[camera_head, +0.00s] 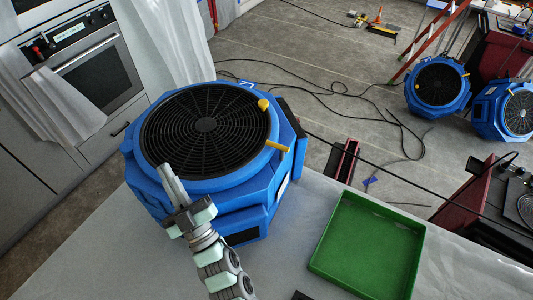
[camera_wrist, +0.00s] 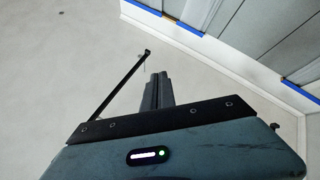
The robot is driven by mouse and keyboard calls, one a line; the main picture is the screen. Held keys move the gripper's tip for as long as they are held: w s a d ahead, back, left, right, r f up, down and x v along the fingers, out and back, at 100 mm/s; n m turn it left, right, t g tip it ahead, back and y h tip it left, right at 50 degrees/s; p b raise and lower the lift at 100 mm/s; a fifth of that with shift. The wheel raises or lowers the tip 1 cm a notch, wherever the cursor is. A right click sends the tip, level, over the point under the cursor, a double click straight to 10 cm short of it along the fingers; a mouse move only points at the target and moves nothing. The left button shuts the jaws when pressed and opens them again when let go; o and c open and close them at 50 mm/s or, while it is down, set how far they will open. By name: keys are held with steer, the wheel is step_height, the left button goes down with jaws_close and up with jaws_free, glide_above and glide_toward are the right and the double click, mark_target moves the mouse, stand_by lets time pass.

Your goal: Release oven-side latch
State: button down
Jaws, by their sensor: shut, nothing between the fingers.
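A blue air mover (camera_head: 222,185) with a round black grille (camera_head: 205,125) stands on the pale worktop. Two yellow latches show at the right edge of the grille: a knob-like one (camera_head: 263,104) farther back and a lever (camera_head: 278,146) nearer, sticking out to the right. No latch shows on the grille's left side, toward the oven (camera_head: 95,72). I cannot tell which latch is the oven-side one. My gripper (camera_head: 167,172) is shut and empty, over the near-left part of the air mover. In the wrist view, its fingers (camera_wrist: 157,88) are together and point at a pale surface.
A green tray (camera_head: 370,250) lies on the worktop (camera_head: 290,225) to the right. White sheeting (camera_head: 170,45) hangs beside the oven. Cables cross the floor behind. Two more blue air movers (camera_head: 437,85) (camera_head: 505,110) stand at the far right.

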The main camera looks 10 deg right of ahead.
steer(key=w+d+m+g+h+b, duration=0.3)
steer(key=w+d+m+h+b, duration=0.25)
steer(key=w+h, duration=0.45)
steer(key=s+d+f+m+g+h+b, duration=0.2)
steer(key=s+d+m+g+h+b, duration=0.3)
steer(key=s+d+m+g+h, duration=0.3)
steer(key=s+d+m+h, duration=0.1)
steer(key=s+d+m, duration=0.1)
steer(key=d+m, duration=0.1)
steer(key=shift+s+d+f+h, duration=0.15)
steer(key=shift+d+f+h, duration=0.1)
steer(key=shift+h, duration=0.15)
steer(key=shift+r, duration=0.1)
